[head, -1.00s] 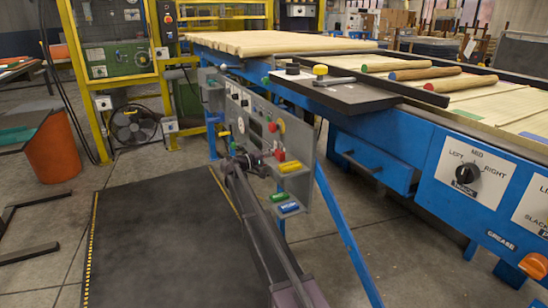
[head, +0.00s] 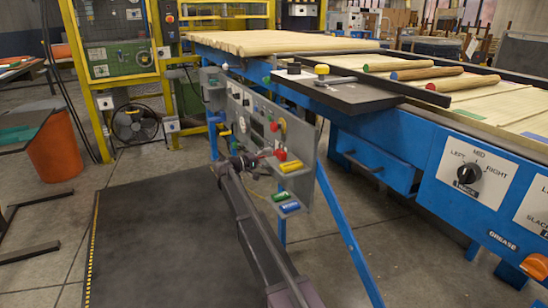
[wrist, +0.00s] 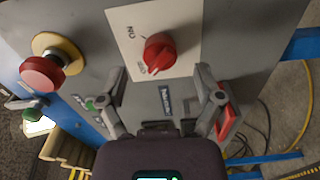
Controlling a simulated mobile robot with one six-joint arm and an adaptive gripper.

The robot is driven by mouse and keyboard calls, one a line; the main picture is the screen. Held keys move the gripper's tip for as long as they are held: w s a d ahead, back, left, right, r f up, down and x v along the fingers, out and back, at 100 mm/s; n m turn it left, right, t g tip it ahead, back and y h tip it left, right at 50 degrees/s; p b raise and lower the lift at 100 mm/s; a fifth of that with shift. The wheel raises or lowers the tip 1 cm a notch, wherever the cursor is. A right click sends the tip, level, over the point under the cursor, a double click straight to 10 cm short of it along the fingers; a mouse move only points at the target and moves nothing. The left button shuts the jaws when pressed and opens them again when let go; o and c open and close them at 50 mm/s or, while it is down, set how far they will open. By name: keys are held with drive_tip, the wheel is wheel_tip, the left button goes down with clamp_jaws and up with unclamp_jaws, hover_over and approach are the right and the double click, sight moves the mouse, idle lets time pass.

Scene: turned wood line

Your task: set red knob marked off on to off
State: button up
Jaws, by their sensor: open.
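The red knob (wrist: 160,53) sits on a white plate (wrist: 122,17) with ON and OFF lettering, on a grey panel in the wrist view. ON is at the plate's upper left and OFF below it. The knob's exact pointing direction is hard to tell. My gripper (wrist: 161,75) is open and empty, its two fingers apart below the knob, one towards each side. I cannot see contact with the knob. In the head view my gripper (head: 246,162) is in front of the grey control panel (head: 240,98), and my arm hides part of the panel.
A red mushroom button on a yellow base (wrist: 43,72) and a green button (wrist: 33,110) are left of the knob. A blue leg (head: 342,225) slants down at right.

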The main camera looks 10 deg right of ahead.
drive_tip(key=v, duration=0.8)
drive_tip(key=shift+a, duration=0.35)
drive_tip(key=shift+s, duration=0.15)
